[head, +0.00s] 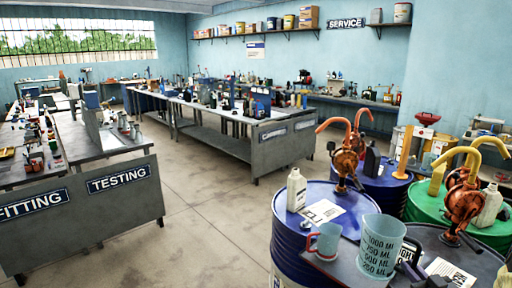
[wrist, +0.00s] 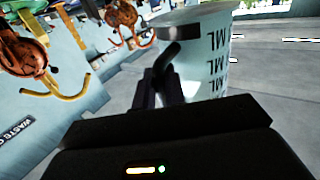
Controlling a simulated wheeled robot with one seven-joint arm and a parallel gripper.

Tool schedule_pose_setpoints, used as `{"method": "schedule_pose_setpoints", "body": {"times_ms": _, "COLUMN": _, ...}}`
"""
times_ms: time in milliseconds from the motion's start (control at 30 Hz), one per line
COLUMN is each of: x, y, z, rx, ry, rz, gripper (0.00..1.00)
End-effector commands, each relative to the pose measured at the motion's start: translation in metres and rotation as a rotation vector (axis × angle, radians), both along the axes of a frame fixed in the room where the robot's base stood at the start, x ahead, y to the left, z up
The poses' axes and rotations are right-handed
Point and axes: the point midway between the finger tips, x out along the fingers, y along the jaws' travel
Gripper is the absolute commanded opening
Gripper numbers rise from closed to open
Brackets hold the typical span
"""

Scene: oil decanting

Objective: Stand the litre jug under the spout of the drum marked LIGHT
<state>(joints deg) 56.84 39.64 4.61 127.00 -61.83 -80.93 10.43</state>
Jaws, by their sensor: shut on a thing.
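The clear litre jug (head: 379,246), with dark graduations up to 1000 ML, is upright in the head view. Its body also shows in the wrist view (wrist: 207,65). My gripper (wrist: 163,84) is shut on its dark handle (wrist: 172,56); in the head view my gripper is at the jug's right side. An orange hand pump (head: 464,204) stands on this drum. Its spout appears to be among the yellow curved pipes above; I cannot tell exactly which.
A smaller jug (head: 325,241) with a red handle stands left of the litre jug on a grey surface. A blue drum (head: 288,236) with a white bottle (head: 296,190) is behind it. A green drum (head: 428,205) and another blue drum crowd behind. Open floor (head: 205,215) lies left.

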Motion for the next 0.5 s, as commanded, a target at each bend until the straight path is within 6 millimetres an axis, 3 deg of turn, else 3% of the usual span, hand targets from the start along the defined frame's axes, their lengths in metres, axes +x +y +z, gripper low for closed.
{"method": "schedule_pose_setpoints", "body": {"times_ms": 267, "x": 0.025, "y": 0.027, "z": -0.028, "rx": 0.004, "ry": 0.0, "rz": 0.027, "gripper": 0.0}}
{"method": "schedule_pose_setpoints", "body": {"times_ms": 500, "x": 0.053, "y": 0.064, "z": -0.065, "rx": 0.006, "ry": 0.001, "rz": 0.043, "gripper": 0.0}}
